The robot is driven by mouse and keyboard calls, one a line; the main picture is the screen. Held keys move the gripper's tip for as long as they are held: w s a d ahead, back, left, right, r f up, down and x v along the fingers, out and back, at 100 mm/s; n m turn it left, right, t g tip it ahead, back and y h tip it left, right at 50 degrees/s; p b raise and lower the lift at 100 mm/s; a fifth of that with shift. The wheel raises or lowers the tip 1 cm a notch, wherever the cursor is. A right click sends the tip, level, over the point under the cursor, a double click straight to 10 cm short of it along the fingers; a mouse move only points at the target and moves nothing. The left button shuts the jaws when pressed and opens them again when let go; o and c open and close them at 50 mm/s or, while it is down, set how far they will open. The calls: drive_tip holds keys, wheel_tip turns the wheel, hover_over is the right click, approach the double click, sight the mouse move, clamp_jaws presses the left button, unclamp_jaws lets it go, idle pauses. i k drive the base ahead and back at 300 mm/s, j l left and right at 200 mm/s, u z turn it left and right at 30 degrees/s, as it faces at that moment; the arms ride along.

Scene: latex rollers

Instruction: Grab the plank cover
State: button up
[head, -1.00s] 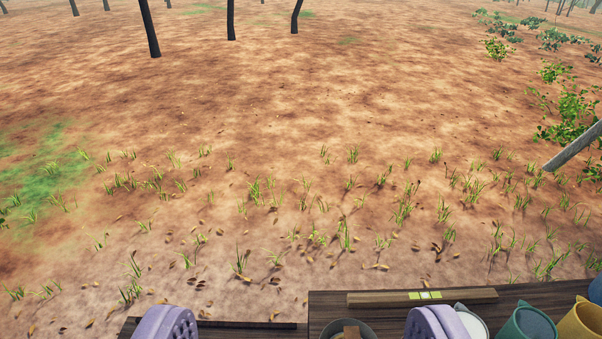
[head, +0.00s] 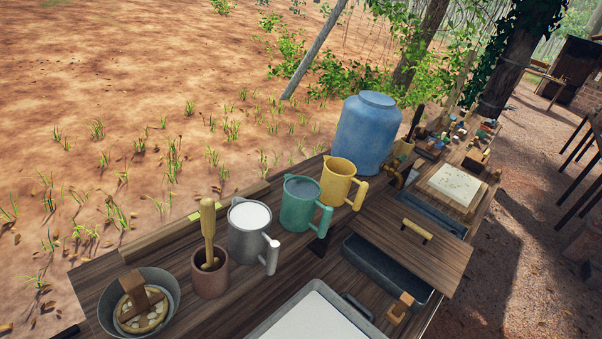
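The plank cover (head: 412,250) is a brown wooden board with a pale yellow bar handle (head: 417,229) on its top. It lies slantwise across a grey trough (head: 380,272) at the right of the bench, and part of the trough's dark opening shows along its near left side. My gripper is outside the picture, so I cannot see whether it is open or shut. Nothing is seen touching the cover or its handle.
Yellow (head: 338,182), green (head: 300,202) and grey (head: 249,228) jugs line the wooden bench left of the cover. A blue barrel (head: 367,132) stands behind. A white-filled tray (head: 312,318) lies in front. A mortar (head: 209,278) and a bowl (head: 164,290) stand at left.

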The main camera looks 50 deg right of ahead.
sight(436, 256)
drive_tip(key=z, duration=2.15)
drive_tip(key=u, duration=0.35)
drive_tip(key=i+l+u, duration=0.3)
drive_tip(key=u, duration=0.15)
drive_tip(key=i+l+u, duration=0.25)
drive_tip(key=l+u, duration=0.2)
drive_tip(key=l, duration=0.15)
drive_tip(key=i+l, duration=0.15)
drive_tip(key=l, duration=0.25)
drive_tip(key=i+l+u, duration=0.1)
drive_tip(key=l, duration=0.3)
drive_tip(key=i+l, duration=0.15)
drive_tip(key=l, duration=0.25)
drive_tip(key=i+l, duration=0.15)
drive_tip(key=l, duration=0.25)
drive_tip(key=i+l+u, duration=0.1)
drive_tip(key=l, duration=0.3)
drive_tip(key=i+l, duration=0.15)
drive_tip(key=l, duration=0.25)
drive_tip(key=i+l+u, duration=0.1)
drive_tip(key=l, duration=0.35)
